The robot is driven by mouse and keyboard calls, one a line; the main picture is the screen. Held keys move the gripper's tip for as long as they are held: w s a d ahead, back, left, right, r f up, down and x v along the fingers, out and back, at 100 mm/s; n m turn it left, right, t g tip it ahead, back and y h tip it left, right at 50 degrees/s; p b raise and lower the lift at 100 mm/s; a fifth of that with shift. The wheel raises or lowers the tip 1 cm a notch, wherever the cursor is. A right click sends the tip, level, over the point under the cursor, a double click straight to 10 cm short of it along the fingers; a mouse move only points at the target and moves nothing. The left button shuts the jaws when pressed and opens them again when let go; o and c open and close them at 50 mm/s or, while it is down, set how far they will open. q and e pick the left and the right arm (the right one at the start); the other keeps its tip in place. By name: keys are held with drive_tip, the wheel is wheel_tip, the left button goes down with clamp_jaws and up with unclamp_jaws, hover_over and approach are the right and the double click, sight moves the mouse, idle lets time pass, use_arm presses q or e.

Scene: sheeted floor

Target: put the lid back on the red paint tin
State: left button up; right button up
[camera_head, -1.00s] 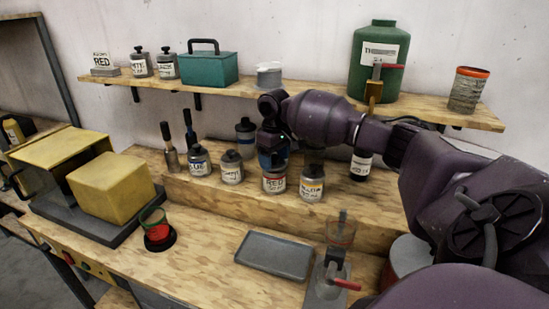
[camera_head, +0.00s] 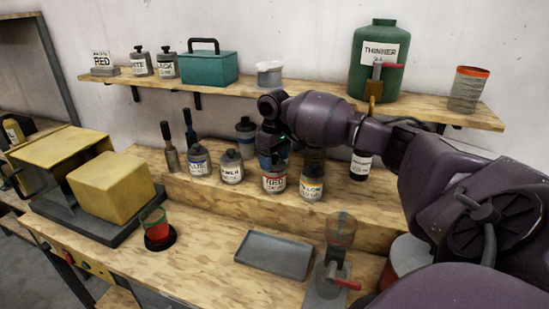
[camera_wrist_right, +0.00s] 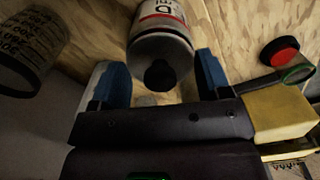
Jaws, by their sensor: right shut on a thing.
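The red paint tin (camera_head: 274,184) stands on the raised step of the bench, its white and red label facing me. My right gripper (camera_head: 272,160) is directly above it, pointing down and shut on the lid. In the right wrist view the tin (camera_wrist_right: 163,20) is at the top centre. The grey lid with its dark knob (camera_wrist_right: 160,75) lies between the blue fingers of the gripper (camera_wrist_right: 162,80). The lid lines up with the tin's top, but I cannot tell whether it is fully seated. My left gripper is out of view.
A yellow-labelled tin (camera_head: 312,186) stands close on the right. A grey tin (camera_head: 231,167) and a blue-labelled tin (camera_head: 199,160) stand on the left. A shelf (camera_head: 330,98) runs above. A grey tray (camera_head: 274,254) lies on the lower bench.

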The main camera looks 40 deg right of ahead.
idle(0.4)
drive_tip(key=o, duration=1)
drive_tip(key=shift+r, duration=3.5)
clamp_jaws()
